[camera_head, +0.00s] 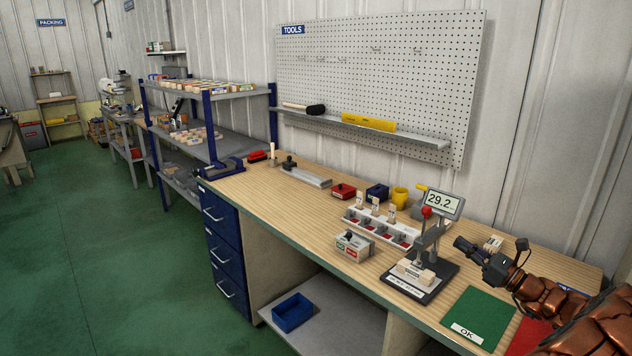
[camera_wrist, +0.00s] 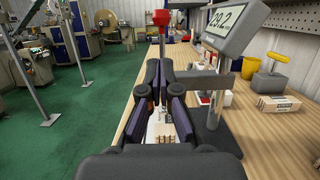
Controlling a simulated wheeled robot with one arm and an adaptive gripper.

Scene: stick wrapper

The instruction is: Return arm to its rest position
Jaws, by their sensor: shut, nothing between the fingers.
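My gripper (camera_head: 470,247) is shut and empty, held above the right part of the workbench (camera_head: 308,208). In the wrist view my gripper (camera_wrist: 161,92) points along the bench, with its dark fingers in front of the gauge stand. The gauge stand (camera_head: 432,240) has a red knob and a display reading 29.2. A light wooden block (camera_head: 417,273) sits on its base, apart from my gripper. In the wrist view the display (camera_wrist: 229,27) is at the upper right, and a wooden block (camera_wrist: 150,132) shows partly between the fingers.
A green OK mat (camera_head: 479,316) and a partly hidden red mat (camera_head: 529,336) lie near the front edge. A small block (camera_head: 493,243) lies behind my gripper. A white rack (camera_head: 383,228), a labelled box (camera_head: 354,244) and a yellow mug (camera_head: 399,197) stand left of the gauge. The pegboard (camera_head: 385,80) is behind.

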